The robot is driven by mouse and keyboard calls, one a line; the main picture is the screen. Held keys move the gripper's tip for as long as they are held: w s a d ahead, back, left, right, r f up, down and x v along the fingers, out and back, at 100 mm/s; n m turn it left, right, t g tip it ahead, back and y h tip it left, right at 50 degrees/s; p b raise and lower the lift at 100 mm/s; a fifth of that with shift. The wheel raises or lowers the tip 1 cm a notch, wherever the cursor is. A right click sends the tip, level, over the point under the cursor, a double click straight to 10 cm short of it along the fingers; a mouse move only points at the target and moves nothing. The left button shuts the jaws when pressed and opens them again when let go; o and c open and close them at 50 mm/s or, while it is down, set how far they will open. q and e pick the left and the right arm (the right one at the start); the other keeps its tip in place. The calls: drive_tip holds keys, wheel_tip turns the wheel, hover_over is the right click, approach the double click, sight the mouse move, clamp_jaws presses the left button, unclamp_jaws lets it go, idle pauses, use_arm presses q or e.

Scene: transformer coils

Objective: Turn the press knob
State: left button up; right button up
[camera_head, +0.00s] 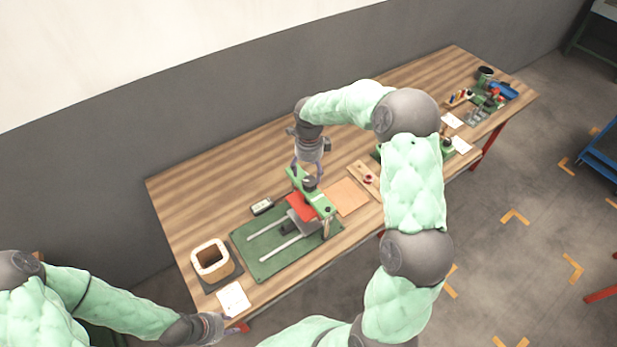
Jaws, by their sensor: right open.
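The green press (318,203) stands on a green base plate (252,257) with two light rails, near the table's front edge. It has a red plate (300,208) and a grey block below its top bar. A dark round knob (310,182) sits on top of the press. My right gripper (308,171) points down over the knob, open, with its fingers at either side of it. I cannot tell whether they touch it. My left gripper (238,328) is low at the table's front left corner, away from the press; its jaws are too small to read.
A wooden square ring (211,258) stands on a dark mat left of the press. A white paper (233,299) lies in front of it. A small dark device (262,206) lies behind the base plate. An orange-brown sheet (348,197) lies right. Tools fill the far right end.

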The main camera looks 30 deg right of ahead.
sight(309, 181)
drive_tip(key=shift+f, duration=2.7)
drive_tip(key=shift+c, duration=0.3)
drive_tip(key=c, duration=1.1)
